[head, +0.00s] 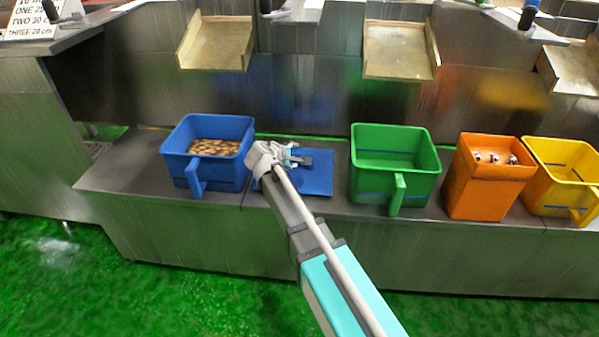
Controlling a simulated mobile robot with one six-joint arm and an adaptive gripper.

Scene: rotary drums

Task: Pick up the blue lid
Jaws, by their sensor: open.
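The blue lid (316,184) is a flat blue square lying on the steel bench between the blue bin and the green bin. My gripper (308,160) is over the lid in the head view, with its fingers pointing right. My arm and wrist hide the lid's left part. The gripper is open and nothing shows between its fingers. I cannot tell how high it is above the lid or whether it touches it.
A blue bin (183,168) with brown pieces stands left of the lid, close to my wrist. A green bin (372,183) stands right. An orange bin (470,195) and a yellow bin (542,185) stand further right. Metal chutes (214,60) hang behind.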

